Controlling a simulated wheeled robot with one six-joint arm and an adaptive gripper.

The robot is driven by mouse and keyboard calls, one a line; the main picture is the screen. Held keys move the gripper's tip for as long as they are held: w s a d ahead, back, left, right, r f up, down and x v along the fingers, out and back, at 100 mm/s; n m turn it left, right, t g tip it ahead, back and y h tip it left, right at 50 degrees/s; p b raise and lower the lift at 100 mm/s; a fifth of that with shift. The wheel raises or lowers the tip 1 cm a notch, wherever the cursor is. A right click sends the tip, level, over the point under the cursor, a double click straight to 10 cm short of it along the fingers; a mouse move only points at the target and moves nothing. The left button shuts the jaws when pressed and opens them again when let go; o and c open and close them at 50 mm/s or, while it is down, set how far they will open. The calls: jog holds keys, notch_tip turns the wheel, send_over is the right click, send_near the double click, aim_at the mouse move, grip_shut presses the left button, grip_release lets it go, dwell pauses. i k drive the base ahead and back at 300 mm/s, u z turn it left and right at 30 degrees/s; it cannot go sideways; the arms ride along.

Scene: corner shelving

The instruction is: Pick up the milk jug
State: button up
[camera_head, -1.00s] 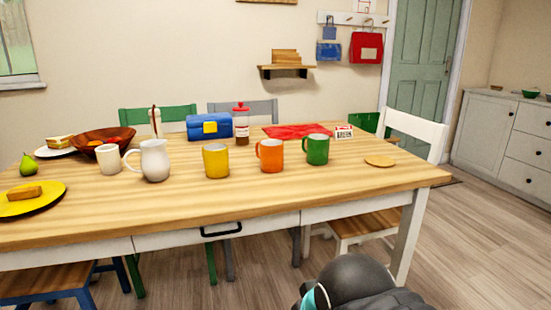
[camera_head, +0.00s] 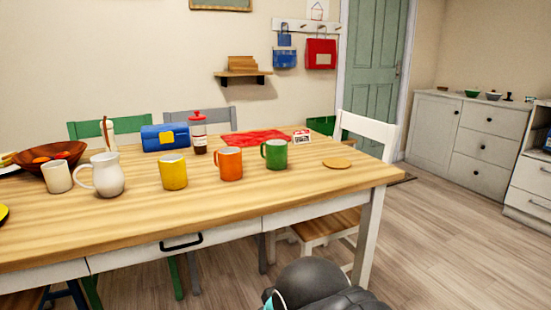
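A white milk jug (camera_head: 106,175) with a handle on its left side stands upright on the wooden table (camera_head: 240,203), left of the middle. A white cup (camera_head: 58,177) stands just left of it, close to its handle. A yellow mug (camera_head: 173,172) stands to its right, with a clear gap. My gripper is not in view. Only a dark rounded part of my arm shows at the bottom of the view, in front of the table and well apart from the jug.
An orange mug (camera_head: 229,164) and a green mug (camera_head: 275,154) stand further right. Behind are a wooden fruit bowl (camera_head: 73,155), a blue lunch box (camera_head: 152,139) and a red-capped bottle (camera_head: 198,132). A white chair (camera_head: 371,133) is at the right end. Floor at right is clear.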

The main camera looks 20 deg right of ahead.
aim_at(108, 178)
jog(key=k, duration=0.5)
jog(key=u, duration=1.05)
jog(key=i, duration=1)
jog(key=z, duration=0.95)
